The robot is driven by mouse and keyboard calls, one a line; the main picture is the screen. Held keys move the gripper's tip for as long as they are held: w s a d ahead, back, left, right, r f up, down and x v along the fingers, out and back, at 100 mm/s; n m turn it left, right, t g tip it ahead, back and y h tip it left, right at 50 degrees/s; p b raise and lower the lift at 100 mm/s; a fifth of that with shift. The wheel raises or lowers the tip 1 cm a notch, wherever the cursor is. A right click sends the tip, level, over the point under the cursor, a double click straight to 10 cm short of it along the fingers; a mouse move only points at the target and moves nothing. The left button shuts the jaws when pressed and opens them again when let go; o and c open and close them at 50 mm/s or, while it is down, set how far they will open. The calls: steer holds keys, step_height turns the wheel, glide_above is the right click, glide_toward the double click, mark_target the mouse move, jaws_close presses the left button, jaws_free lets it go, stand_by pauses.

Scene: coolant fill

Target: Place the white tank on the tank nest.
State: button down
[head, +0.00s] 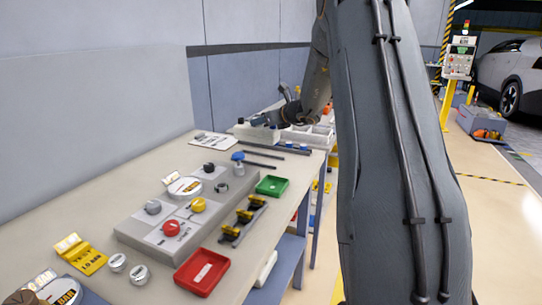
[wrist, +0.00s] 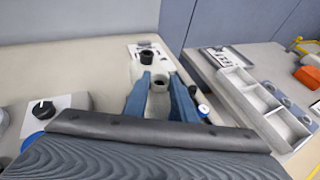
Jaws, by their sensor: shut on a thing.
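The white tank (wrist: 160,66) sits between the blue fingers of my gripper (wrist: 160,88) in the wrist view, with a dark round opening or cap near its top. My gripper is shut on it. The tank nest is not clearly seen; a pale plate with dark markings (head: 213,140) lies left of the tank.
The bench (head: 125,190) carries a grey knob panel (head: 150,235), a red tray (head: 202,271) and a green tray (head: 272,185). A compartmented white tray (wrist: 262,100) stands right of my gripper. A blue wall (wrist: 225,25) rises behind. Bare bench shows at the left.

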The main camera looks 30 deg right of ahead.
mark_target(263, 142)
step_height(263, 142, down, 8)
steer(key=shift+d+f+p, duration=0.15)
steer(key=shift+f+p, duration=0.05)
steer(key=shift+p, duration=0.45)
steer(key=shift+f, duration=0.15)
steer(key=c, duration=1.5)
jaws_free()
steer(key=shift+o, duration=0.2)
steer(key=shift+s+r, duration=0.2)
steer(key=b+v, duration=0.2)
steer(key=v, duration=0.9)
steer(key=shift+s, duration=0.25)
steer(key=shift+r, duration=0.15)
